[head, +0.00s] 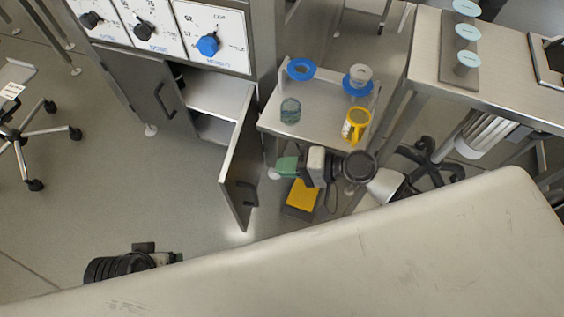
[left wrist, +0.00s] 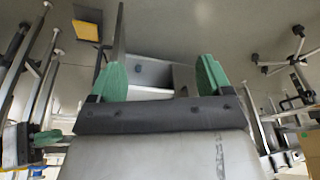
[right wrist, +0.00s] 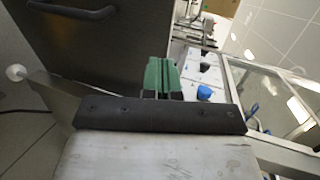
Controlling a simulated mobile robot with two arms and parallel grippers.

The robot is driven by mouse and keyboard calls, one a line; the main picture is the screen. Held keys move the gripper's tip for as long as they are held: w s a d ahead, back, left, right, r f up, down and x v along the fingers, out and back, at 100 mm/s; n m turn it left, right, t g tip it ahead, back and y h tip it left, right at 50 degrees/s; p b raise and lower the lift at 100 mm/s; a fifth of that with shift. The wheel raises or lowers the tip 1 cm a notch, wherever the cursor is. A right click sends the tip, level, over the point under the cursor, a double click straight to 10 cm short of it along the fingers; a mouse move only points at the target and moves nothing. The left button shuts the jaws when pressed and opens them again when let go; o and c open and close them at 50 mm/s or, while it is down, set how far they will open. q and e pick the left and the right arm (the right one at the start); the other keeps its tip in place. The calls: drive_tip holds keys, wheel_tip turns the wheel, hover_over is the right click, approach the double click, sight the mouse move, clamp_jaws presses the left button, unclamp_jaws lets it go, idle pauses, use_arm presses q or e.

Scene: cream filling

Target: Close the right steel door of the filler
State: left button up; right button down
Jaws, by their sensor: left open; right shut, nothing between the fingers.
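The right steel door (head: 240,165) of the filler stands open in the head view, swung out towards me, with its dark handle (head: 243,193) near the lower end. The compartment (head: 215,100) behind it is exposed. My right gripper (head: 287,168) has green fingers pressed together, with nothing between them, just right of the door. In the right wrist view, a dark door panel (right wrist: 110,50) with a handle fills the upper left, beside my right fingers (right wrist: 161,76); contact is unclear. My left gripper (left wrist: 163,78) is open and empty in the left wrist view, facing the compartment.
The left steel door (head: 150,85) has its own handle. Above is the control panel with knobs (head: 207,45). A small steel table (head: 320,100) right of the door holds a jar, blue rings and a yellow jug (head: 355,125). A yellow item (head: 301,196) is below my right gripper.

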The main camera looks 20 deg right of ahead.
sight(231, 163)
drive_tip(key=x, duration=0.9)
drive_tip(key=shift+w+a+r, duration=0.25)
drive_tip(key=shift+a, duration=0.15)
drive_tip(key=shift+w+a, duration=0.25)
drive_tip(key=shift+a, duration=0.25)
use_arm(q)
drive_tip(key=shift+w+f, duration=0.15)
drive_tip(key=shift+f, duration=0.3)
drive_tip(key=shift+w+r, duration=0.1)
use_arm(e)
drive_tip(key=shift+a, duration=0.1)
